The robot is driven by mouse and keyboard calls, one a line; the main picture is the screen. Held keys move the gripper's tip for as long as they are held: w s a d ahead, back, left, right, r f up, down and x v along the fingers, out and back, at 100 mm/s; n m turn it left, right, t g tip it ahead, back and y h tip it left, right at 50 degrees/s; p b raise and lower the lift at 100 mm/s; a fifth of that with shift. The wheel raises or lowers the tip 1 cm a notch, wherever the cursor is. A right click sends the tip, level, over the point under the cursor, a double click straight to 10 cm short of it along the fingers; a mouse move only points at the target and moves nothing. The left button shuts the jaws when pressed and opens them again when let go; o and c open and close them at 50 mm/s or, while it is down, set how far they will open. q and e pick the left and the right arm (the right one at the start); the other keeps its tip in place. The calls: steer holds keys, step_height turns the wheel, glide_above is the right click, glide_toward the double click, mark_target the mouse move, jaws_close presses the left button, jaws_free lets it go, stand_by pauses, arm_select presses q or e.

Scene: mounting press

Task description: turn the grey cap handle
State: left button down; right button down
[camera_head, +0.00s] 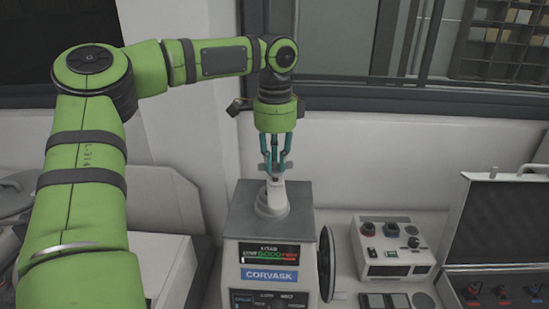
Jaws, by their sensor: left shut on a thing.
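The mounting press (239,221) is a grey and white machine with a blue CORVASK label and a display on its front. A light grey cap (270,200) sits on its top, with a grey handle (284,176) standing up from it. My left gripper (275,172) comes down from above with its teal fingers shut on the grey cap handle. The fingers hide part of the handle. My right gripper does not show.
A black wheel (328,263) is on the press's right side. A white control box (394,246) with knobs stands further right, beside an open grey case (495,225). A window and a white wall are behind the press.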

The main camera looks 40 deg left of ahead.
mark_target(278, 171)
arm_select(q)
steer(key=shift+f, duration=0.1)
stand_by(0.3)
steer(key=c, duration=1.1)
jaws_free()
steer(key=shift+d, duration=0.1)
steer(key=shift+c, duration=0.2)
steer(key=shift+d, duration=0.3)
steer(key=shift+w+a, duration=0.1)
steer(key=shift+a, duration=0.05)
steer(key=shift+r, duration=0.45)
step_height(278, 171, up, 11)
steer(key=shift+d, duration=0.2)
